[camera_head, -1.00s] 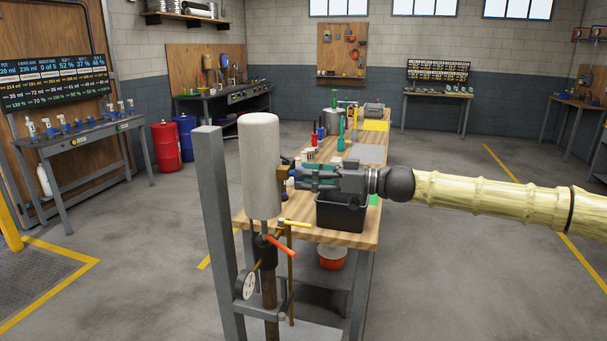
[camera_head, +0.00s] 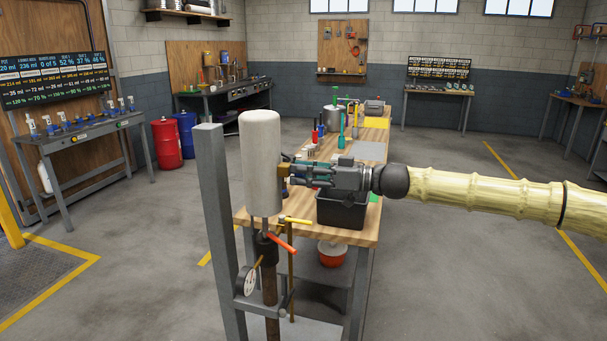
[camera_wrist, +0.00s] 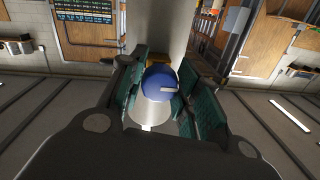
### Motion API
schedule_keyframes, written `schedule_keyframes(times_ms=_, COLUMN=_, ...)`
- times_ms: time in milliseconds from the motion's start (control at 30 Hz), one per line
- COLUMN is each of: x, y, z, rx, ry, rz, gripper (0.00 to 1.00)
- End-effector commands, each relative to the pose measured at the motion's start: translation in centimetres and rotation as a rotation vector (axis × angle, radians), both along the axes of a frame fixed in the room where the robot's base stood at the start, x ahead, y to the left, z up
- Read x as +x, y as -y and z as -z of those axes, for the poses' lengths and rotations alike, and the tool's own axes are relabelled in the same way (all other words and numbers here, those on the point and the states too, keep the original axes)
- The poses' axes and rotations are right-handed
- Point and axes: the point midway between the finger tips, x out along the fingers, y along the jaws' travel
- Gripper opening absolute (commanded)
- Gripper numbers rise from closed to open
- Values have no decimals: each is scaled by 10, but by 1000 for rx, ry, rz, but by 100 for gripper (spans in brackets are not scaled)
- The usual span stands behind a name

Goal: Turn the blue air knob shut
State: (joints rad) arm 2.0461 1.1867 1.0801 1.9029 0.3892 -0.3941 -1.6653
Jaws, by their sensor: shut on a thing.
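The blue air knob (camera_wrist: 160,84) shows in the wrist view as a round blue knob with a pale bar mark, in front of a brass block (camera_wrist: 187,72). My gripper (camera_wrist: 157,92) has its teal-padded fingers on either side of the knob, shut on it. In the head view my gripper (camera_head: 294,175) reaches in from the right to the brass block (camera_head: 283,172) on the side of the white cylinder (camera_head: 262,165). The fingers hide most of the knob there.
A grey post (camera_head: 221,225) stands left of the cylinder. Below are an orange-red lever (camera_head: 281,243), a yellow lever (camera_head: 297,221) and a dial gauge (camera_head: 246,281). A black bin (camera_head: 341,212) sits on the wooden workbench (camera_head: 372,226) behind my gripper.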

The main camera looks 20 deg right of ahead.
Motion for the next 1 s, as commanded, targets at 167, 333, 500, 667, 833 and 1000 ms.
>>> schedule_keyframes(times_ms=167, x=0, y=1, z=3, rx=27, ry=-37, rz=2, gripper=9)
schedule_keyframes(times_ms=333, x=0, y=0, z=4, rx=82, ry=-117, rz=2, gripper=9)
schedule_keyframes(times_ms=500, x=0, y=0, z=5, rx=162, ry=-236, rz=3, gripper=9)
schedule_keyframes(times_ms=667, x=0, y=0, z=3, rx=249, ry=-362, rz=2, gripper=9)
schedule_keyframes(times_ms=833, x=-1, y=1, z=2, rx=339, ry=-496, rz=2, gripper=9)
schedule_keyframes(times_ms=1000, x=-1, y=0, z=1, rx=430, ry=-631, rz=2, gripper=9)
